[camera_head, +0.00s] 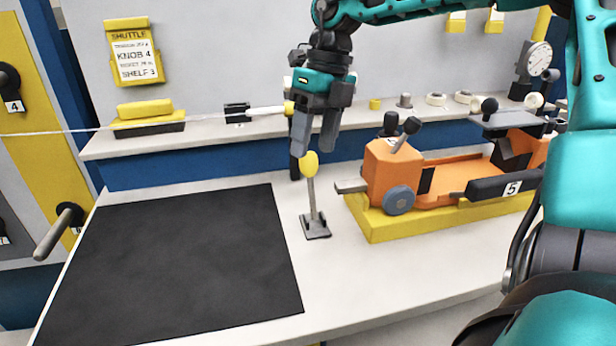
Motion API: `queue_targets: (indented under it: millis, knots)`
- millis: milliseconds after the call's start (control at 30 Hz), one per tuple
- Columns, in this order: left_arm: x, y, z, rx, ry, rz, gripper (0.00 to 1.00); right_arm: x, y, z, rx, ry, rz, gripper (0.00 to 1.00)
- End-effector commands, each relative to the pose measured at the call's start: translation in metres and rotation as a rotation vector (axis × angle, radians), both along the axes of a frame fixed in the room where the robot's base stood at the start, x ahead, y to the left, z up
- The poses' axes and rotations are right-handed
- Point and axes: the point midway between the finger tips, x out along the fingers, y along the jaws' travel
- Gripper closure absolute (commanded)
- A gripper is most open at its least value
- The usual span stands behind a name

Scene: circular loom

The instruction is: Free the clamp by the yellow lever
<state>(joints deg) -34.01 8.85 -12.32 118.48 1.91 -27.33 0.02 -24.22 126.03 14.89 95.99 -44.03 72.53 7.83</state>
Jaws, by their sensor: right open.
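The yellow lever (310,164) has a yellow oval knob on a thin grey stem, rising nearly upright from a small dark base plate (315,227) on the white bench. My right gripper (313,149) points down with its grey fingers apart and empty, right above the yellow knob. In the picture its fingertips come close to the knob; I cannot tell if they touch. The clamp itself is not clearly made out. My left gripper is not in view.
A black mat (180,265) covers the bench at left. An orange machine on a yellow base (400,226) stands close right of the lever. A shelf (200,141) behind holds a yellow-topped block (147,113) and a white thread line. Bare bench lies in front.

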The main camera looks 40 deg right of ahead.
Motion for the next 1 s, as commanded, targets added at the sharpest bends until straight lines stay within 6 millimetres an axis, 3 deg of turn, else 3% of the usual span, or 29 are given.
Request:
queue_targets:
  millis: [33, 200, 400, 767, 1000]
  knots:
    - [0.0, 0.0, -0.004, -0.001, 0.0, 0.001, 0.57, -0.001, 0.003, -0.014, 0.001, 0.004, 0.002, 0.41]
    - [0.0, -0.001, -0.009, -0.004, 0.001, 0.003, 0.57, -0.001, 0.01, -0.043, 0.001, 0.004, 0.001, 0.41]
    - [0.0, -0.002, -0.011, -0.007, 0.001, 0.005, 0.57, -0.001, 0.015, -0.062, 0.0, 0.0, 0.001, 0.41]
    - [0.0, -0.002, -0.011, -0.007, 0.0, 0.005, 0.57, -0.001, 0.016, -0.065, 0.0, -0.001, 0.001, 0.41]
    - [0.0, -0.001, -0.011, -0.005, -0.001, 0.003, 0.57, -0.001, 0.016, -0.065, 0.0, -0.001, 0.0, 0.64]
